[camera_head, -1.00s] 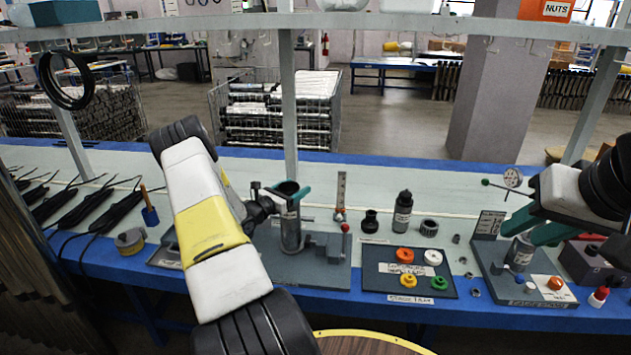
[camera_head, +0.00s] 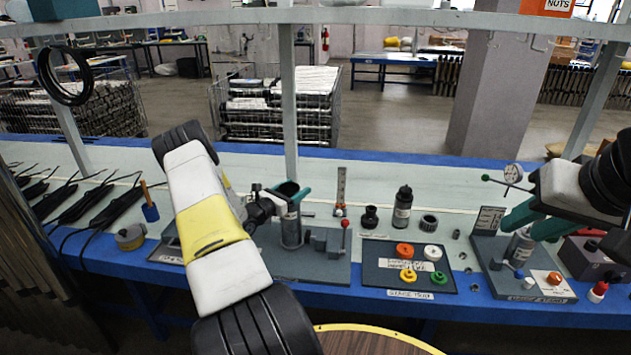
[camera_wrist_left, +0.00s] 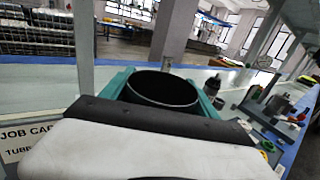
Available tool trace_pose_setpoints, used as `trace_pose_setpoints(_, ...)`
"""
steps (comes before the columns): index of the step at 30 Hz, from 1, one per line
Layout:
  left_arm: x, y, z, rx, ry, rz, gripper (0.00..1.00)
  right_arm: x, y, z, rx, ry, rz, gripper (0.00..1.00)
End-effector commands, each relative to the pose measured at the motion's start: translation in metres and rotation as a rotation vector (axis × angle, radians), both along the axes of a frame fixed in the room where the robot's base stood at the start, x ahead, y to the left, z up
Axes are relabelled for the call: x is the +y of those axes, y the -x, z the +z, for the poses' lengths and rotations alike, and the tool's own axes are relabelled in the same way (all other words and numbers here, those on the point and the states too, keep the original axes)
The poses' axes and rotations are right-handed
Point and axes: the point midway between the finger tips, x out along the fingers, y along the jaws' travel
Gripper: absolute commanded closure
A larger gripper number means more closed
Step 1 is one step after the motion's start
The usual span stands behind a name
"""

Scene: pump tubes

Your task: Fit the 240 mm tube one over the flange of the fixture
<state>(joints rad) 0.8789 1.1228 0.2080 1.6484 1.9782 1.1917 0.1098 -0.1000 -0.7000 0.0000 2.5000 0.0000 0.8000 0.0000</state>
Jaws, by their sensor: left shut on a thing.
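A grey upright tube (camera_head: 291,228) with a dark open top and a small label stands over the grey base plate of a fixture (camera_head: 333,268). My left gripper (camera_head: 289,196) is shut on it near its rim, with a teal finger on each side. The open mouth of the tube also shows in the left wrist view (camera_wrist_left: 163,90). The tube's lower end is close to the plate; I cannot tell whether it sits over a flange. My right gripper (camera_head: 534,219) has its teal fingers near a metal cylinder (camera_head: 520,246) on the right-hand stand; its grip is unclear.
Right of the fixture lies a dark tray (camera_head: 450,287) with coloured rings. A red-knobbed lever (camera_head: 346,224) rises beside the fixture. A black bottle (camera_head: 402,207) and small parts stand behind the tray. A dial gauge (camera_head: 513,173) stands near my right gripper.

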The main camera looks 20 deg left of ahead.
Motion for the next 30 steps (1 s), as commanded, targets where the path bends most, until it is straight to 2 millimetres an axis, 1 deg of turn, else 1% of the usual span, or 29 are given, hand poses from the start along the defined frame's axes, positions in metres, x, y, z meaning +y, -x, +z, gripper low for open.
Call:
trace_pose_setpoints(1, 0.0, -0.001, 0.001, -0.003, 0.0, 0.0, 0.29, 0.0, 0.0, 0.0, 0.0, 0.0, 0.0, 0.67)
trace_pose_setpoints(2, 0.0, -0.001, 0.001, -0.003, 0.0, 0.0, 0.23, 0.0, 0.0, 0.0, 0.0, 0.0, 0.0, 0.67)
trace_pose_setpoints(3, 0.0, -0.001, 0.001, -0.003, 0.0, 0.0, 0.15, 0.0, 0.0, 0.0, 0.0, 0.0, 0.0, 0.67)
trace_pose_setpoints(4, 0.0, 0.0, 0.001, -0.003, 0.0, 0.0, 0.09, 0.0, 0.0, 0.0, 0.0, 0.0, 0.0, 0.67)
trace_pose_setpoints(5, 0.0, 0.0, 0.001, -0.003, 0.0, 0.0, 0.06, 0.0, 0.0, 0.0, 0.0, 0.0, 0.0, 0.67)
trace_pose_setpoints(13, 0.0, 0.001, -0.002, 0.002, 0.0, 0.0, 0.06, 0.0, 0.0, 0.0, 0.0, 0.0, 0.0, 0.67)
trace_pose_setpoints(16, 0.002, 0.006, -0.001, 0.002, 0.0, 0.001, 0.06, 0.0, 0.0, 0.0, 0.0, 0.0, 0.0, 0.67)
trace_pose_setpoints(19, 0.006, 0.018, -0.001, 0.002, 0.0, 0.003, 0.06, 0.0, 0.0, 0.0, 0.0, 0.0, 0.0, 0.67)
trace_pose_setpoints(24, 0.015, 0.047, 0.0, 0.0, 0.0, 0.003, 0.06, 0.0, 0.0, 0.0, 0.0, 0.0, 0.0, 0.67)
trace_pose_setpoints(27, 0.019, 0.061, 0.0, 0.0, 0.0, 0.002, 0.06, 0.0, 0.0, 0.0, 0.0, 0.0, 0.0, 0.67)
trace_pose_setpoints(30, 0.021, 0.07, 0.0, -0.001, 0.0, 0.0, 0.06, 0.0, 0.0, 0.0, 0.0, 0.0, 0.0, 0.67)
